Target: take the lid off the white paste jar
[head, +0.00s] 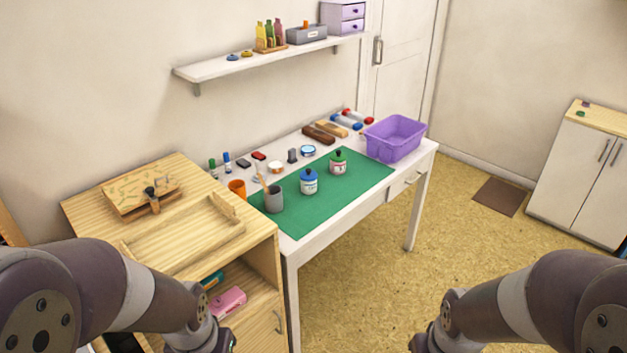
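Two small white jars stand upright on the green mat (330,205) on the white table. The nearer jar (309,187) has a blue lid (308,174) with a dark knob. The farther jar (338,168) has a green lid (338,157) with a dark knob and a reddish label. Both lids sit on their jars. The labels are too small to read, so I cannot tell which holds white paste. My two arms enter at the lower left and lower right, well short of the jars. Both grippers are below the frame.
A grey cup (274,202) with a brush and an orange cup (237,187) stand left of the jars. A purple bin (394,139) is at the table's right end. Inkpads and markers line the back. A wooden cabinet (262,245) adjoins the table's left. The mat's front is clear.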

